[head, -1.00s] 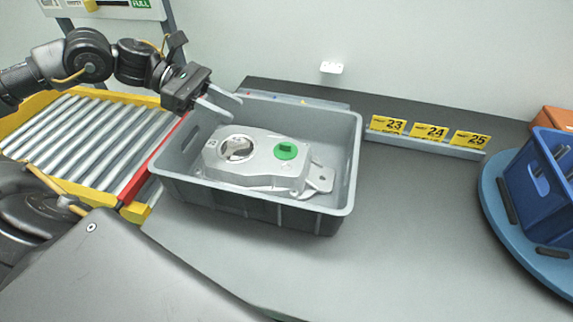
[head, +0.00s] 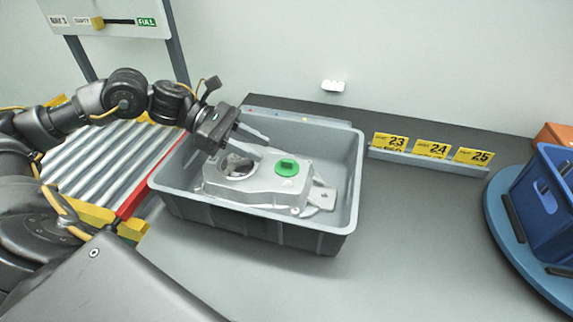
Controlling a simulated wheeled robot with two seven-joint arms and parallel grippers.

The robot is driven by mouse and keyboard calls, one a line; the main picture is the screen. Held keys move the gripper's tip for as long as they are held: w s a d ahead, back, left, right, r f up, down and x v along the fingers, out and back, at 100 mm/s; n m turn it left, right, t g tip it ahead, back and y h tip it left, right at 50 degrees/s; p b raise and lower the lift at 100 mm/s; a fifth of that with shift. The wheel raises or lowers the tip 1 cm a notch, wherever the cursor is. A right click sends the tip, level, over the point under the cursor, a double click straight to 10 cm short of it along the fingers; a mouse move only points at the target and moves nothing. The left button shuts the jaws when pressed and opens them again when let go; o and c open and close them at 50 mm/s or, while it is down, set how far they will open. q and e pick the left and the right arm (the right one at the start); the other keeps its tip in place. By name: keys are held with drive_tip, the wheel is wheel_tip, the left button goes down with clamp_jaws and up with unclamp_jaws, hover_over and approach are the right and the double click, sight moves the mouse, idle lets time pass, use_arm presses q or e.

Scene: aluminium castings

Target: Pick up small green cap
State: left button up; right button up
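The small green cap (head: 287,168) sits on top of a grey aluminium casting (head: 265,188), near its right part. The casting lies inside a grey crate (head: 347,217) on the table. My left gripper (head: 259,147) is over the crate, above and to the left of the cap. Its two fingers are apart and point right, with nothing seen between them. It does not touch the cap. My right gripper is not in view.
A roller conveyor (head: 104,157) with a yellow frame stands left of the crate. Yellow number cards (head: 431,149) stand behind on the right. A blue crate (head: 545,200) rests on a round blue platform (head: 507,238) at the right edge. The table (head: 410,235) between is clear.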

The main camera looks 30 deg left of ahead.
sight(276, 165)
use_arm(q)
drive_tip(key=shift+w+d, duration=0.1)
drive_tip(key=shift+d, duration=0.2)
drive_tip(key=shift+w+d+f+p, duration=0.15)
drive_tip(key=shift+d+f+p, duration=0.05)
drive_tip(key=shift+d+p, duration=0.25)
drive_tip(key=p+x, duration=0.1)
drive_tip(key=x, duration=0.1)
drive_tip(key=shift+w+d+f, duration=0.15)
drive_tip(key=shift+d, duration=0.05)
drive_tip(key=shift+w+d+f, duration=0.1)
drive_tip(key=shift+d+f, duration=0.3)
clamp_jaws()
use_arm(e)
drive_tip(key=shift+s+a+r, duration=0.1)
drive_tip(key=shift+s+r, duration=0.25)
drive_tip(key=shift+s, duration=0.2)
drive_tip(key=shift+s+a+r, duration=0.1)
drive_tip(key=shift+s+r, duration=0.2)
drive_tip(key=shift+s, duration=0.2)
